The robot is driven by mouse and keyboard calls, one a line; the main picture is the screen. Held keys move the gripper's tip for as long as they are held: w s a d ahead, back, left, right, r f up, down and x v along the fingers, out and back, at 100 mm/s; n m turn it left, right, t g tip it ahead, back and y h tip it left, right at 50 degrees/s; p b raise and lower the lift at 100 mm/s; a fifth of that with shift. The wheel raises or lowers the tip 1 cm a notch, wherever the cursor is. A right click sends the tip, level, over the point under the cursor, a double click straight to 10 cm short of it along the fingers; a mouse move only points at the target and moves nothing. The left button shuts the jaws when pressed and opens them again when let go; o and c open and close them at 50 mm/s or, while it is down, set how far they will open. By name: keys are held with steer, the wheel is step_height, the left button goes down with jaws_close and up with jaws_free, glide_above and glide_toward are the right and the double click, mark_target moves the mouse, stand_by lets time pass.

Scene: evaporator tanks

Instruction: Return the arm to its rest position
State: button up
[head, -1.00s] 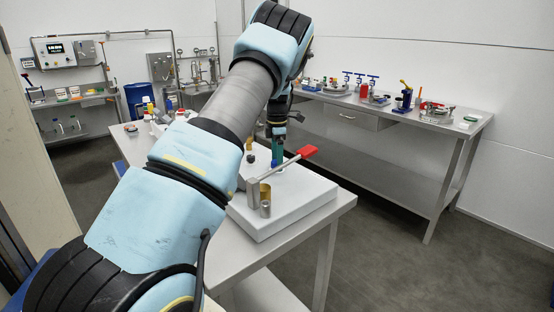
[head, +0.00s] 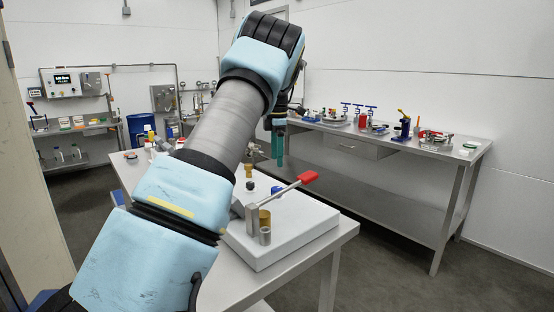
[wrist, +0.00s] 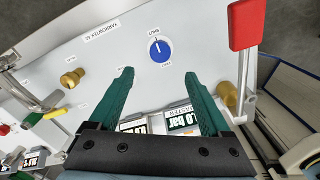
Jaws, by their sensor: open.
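My gripper (head: 279,150) hangs at the end of my blue-and-grey arm, above the white panel block (head: 285,238) on the near table. In the wrist view its green fingers (wrist: 158,98) are spread apart with nothing between them. Ahead of the fingertips is a blue knob (wrist: 159,50) on the white panel; the fingers are apart from it. A lever with a red handle (head: 308,177) stands raised at an angle on the block, and its red end also shows at the right in the wrist view (wrist: 246,24). My arm hides part of the block and table.
A brass fitting (head: 265,217) stands by the lever; another brass knob (wrist: 72,79) is at the left of the panel. A steel bench (head: 395,185) with several devices runs along the right wall. A blue barrel (head: 139,128) stands at the back left. Floor between tables is clear.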

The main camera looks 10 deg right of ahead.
steer(key=s+a+m, duration=0.2)
steer(key=s+a, duration=0.1)
steer(key=a, duration=0.1)
steer(key=s+a+f+m, duration=0.1)
steer(key=s+a+m, duration=0.1)
steer(key=a, duration=0.3)
steer(key=s+a+f+m, duration=0.1)
steer(key=s+a+m, duration=0.2)
steer(key=s+a, duration=0.1)
steer(key=shift+s+a+f+h, duration=0.1)
steer(key=shift+s+a+h, duration=0.15)
steer(key=shift+a+h, duration=0.05)
steer(key=s+a+f+m, duration=0.2)
steer(key=s+m, duration=0.4)
steer(key=s, duration=0.5)
steer(key=s+a+f+m+t, duration=0.1)
steer(key=s+a+m, duration=0.4)
steer(key=s, duration=0.6)
steer(key=shift+a+f+m+t, duration=0.15)
steer(key=shift+f+m+t, duration=0.15)
steer(key=shift+f+m, duration=0.65)
